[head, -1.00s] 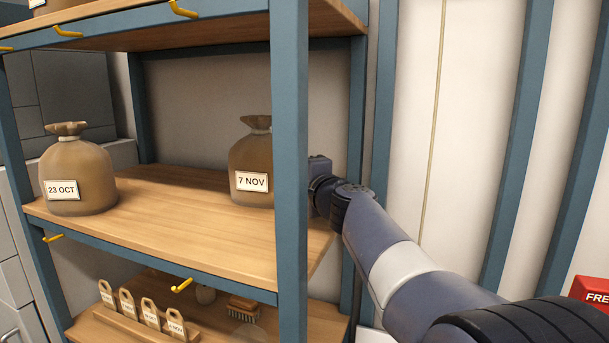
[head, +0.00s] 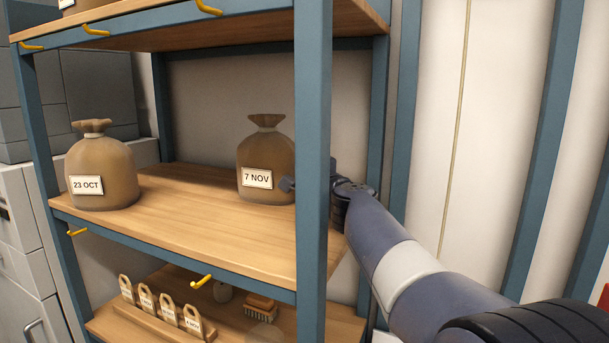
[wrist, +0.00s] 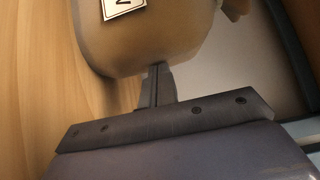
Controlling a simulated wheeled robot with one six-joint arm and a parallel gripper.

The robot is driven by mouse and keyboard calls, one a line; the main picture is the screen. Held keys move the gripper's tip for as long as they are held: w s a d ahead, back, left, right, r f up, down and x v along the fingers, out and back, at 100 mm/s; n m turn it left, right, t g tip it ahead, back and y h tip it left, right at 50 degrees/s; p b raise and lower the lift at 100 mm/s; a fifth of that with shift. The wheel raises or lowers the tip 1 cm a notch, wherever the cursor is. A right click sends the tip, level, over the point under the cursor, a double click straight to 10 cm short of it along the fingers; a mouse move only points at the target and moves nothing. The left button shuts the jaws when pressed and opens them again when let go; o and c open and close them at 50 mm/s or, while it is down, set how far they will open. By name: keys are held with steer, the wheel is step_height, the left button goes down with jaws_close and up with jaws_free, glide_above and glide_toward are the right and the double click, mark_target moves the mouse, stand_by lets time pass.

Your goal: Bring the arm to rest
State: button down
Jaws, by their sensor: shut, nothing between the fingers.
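My arm reaches in from the lower right of the head view, and its wrist is partly hidden behind the blue front post.
A sack labelled 23 OCT (head: 103,165) stands at the left of the middle shelf (head: 190,225). The blue post (head: 312,140) is close beside my wrist. Yellow hooks (head: 202,281) line the shelf edges. Below are several tags (head: 168,309) and a brush (head: 260,308).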

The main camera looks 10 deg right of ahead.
steer(key=b+v, duration=0.1)
steer(key=v, duration=0.6)
steer(key=shift+a, duration=0.1)
steer(key=p+x, duration=0.1)
steer(key=x, duration=0.6)
steer(key=shift+w+r, duration=0.1)
steer(key=shift+w+d+p, duration=0.2)
steer(key=shift+w+p, duration=0.05)
steer(key=shift+p, duration=0.05)
steer(key=shift+s+d, duration=0.5)
steer(key=shift+d, duration=0.15)
steer(key=shift+s+d, duration=0.45)
steer(key=shift+d, duration=0.2)
steer(key=shift+a, duration=0.1)
